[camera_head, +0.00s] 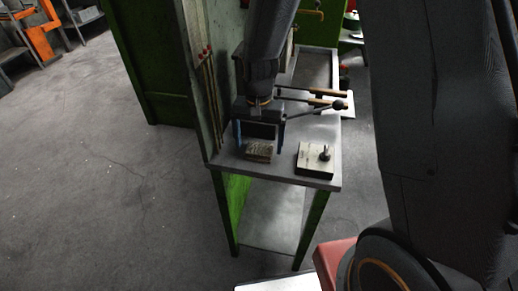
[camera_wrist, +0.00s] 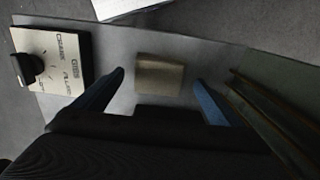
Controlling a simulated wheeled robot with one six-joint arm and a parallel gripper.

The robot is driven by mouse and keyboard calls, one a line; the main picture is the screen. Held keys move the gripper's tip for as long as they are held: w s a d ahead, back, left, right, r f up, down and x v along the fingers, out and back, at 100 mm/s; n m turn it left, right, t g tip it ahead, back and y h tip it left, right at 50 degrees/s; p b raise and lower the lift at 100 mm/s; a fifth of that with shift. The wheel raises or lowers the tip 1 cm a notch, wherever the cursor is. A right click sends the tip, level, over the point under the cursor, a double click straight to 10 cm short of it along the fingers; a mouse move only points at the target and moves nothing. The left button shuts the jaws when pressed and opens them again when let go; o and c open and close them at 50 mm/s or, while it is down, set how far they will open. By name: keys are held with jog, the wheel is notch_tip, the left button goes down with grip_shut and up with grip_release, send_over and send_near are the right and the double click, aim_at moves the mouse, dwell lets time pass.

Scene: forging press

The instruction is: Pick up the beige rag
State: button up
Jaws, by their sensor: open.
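The beige rag (camera_head: 258,153) is a small folded, block-like piece lying on the grey metal table (camera_head: 225,163) near its front edge. In the wrist view the rag (camera_wrist: 159,75) shows as a plain tan shape between the two blue fingers. My gripper (camera_head: 260,142) points down over the table, just behind and above the rag in the head view. Its fingers are spread wide and hold nothing. In the wrist view my gripper (camera_wrist: 159,80) has one finger on each side of the rag, with gaps on both sides.
A pale box with a black knob (camera_head: 314,161) stands on the table right of the rag. Levers with a dark ball end (camera_head: 339,104) stick out behind it. A green and grey frame with rods (camera_head: 208,95) borders the table's left. Open floor (camera_head: 100,170) lies left.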

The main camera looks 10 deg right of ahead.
aim_at(259, 148)
jog(key=shift+f, duration=0.95)
jog(key=c, duration=1.2)
jog(key=shift+c, duration=0.2)
notch_tip(259, 148, up, 10)
jog(key=b, duration=0.2)
